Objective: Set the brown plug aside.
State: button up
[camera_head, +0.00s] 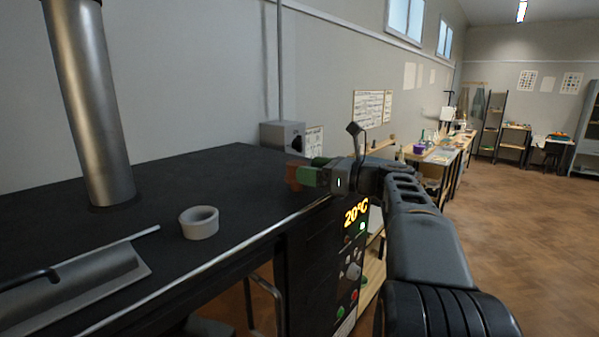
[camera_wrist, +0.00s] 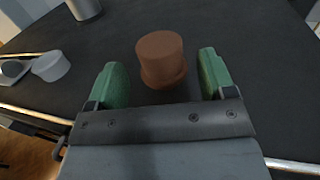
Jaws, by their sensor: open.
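The brown plug (camera_wrist: 160,58) stands upright on the black top in the wrist view, a short cylinder with a wider lower part. My gripper (camera_wrist: 163,80) is open, with one green finger on each side of the plug. A gap shows between the plug and each finger, and the plug sits slightly forward of the palm. In the head view the plug (camera_head: 293,175) shows at the tip of my gripper (camera_head: 308,176), partly hidden behind the green fingers.
The black top (camera_head: 240,165) carries a white ring (camera_head: 199,222), a metal pipe (camera_head: 92,110) and a grey handled plate (camera_head: 75,285). A grey box (camera_head: 283,136) is by the wall. A panel reading 20°C (camera_head: 356,212) is on the front. The top between ring and plug is clear.

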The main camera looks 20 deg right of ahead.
jog(key=b+v, duration=0.1)
jog(key=v, duration=0.6)
jog(key=shift+s+d, duration=0.2)
jog(key=shift+s, duration=0.1)
dwell(0.8)
